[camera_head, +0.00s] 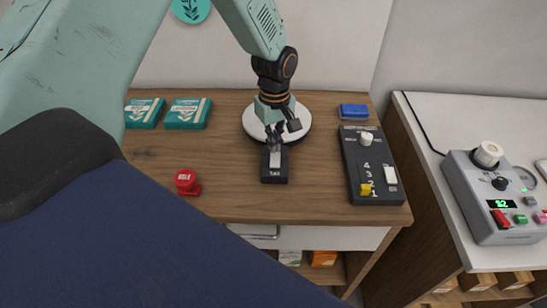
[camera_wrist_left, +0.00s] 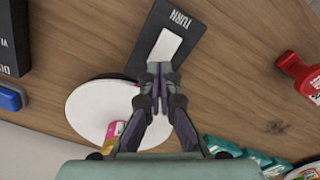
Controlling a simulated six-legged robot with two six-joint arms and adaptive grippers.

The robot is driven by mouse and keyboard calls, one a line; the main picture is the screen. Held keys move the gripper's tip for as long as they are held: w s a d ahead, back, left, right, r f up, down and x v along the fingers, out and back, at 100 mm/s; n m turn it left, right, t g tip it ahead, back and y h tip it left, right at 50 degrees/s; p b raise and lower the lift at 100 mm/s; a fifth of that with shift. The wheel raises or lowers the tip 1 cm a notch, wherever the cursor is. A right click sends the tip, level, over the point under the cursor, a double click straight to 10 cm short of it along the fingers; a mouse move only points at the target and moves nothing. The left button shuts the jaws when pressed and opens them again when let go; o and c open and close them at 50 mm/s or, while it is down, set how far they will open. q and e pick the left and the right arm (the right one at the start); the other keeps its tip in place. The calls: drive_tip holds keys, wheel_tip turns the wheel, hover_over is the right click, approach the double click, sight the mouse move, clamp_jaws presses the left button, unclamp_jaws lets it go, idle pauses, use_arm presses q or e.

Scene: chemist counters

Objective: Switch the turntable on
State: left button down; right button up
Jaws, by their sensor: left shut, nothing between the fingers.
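The turntable is a round white disc (camera_head: 254,130) on the wooden counter, seen also in the wrist view (camera_wrist_left: 85,112). In front of it lies a black switch box (camera_head: 274,178) with a white rocker (camera_head: 275,159). In the wrist view the box (camera_wrist_left: 181,17) reads "TURN" and its rocker (camera_wrist_left: 167,43) shows clearly. My left gripper (camera_head: 275,135) is shut and empty, pointing down at the disc's near edge. Its fingertips (camera_wrist_left: 159,70) are at the rocker's end nearest the disc; I cannot tell whether they touch. My right gripper is out of view.
A black panel (camera_head: 360,150) with a white knob and numbers stands right of the switch box, a blue block (camera_head: 354,111) behind it. A red object (camera_head: 186,181) and two teal packs (camera_head: 187,113) are at left. A pink-and-yellow item (camera_wrist_left: 113,132) sits on the disc.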

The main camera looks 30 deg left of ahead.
sight(275, 154)
use_arm(q)
drive_tip(key=shift+w+d+f, duration=0.1)
drive_tip(key=shift+d+f, duration=0.05)
drive_tip(key=shift+f, duration=0.15)
drive_tip(key=shift+f, duration=0.2)
idle(0.4)
drive_tip(key=shift+f+b, duration=0.25)
drive_tip(key=shift+b, duration=0.05)
drive_tip(key=shift+f, duration=0.3)
idle(0.4)
wheel_tip(275, 154, up, 7)
drive_tip(key=p, duration=0.7)
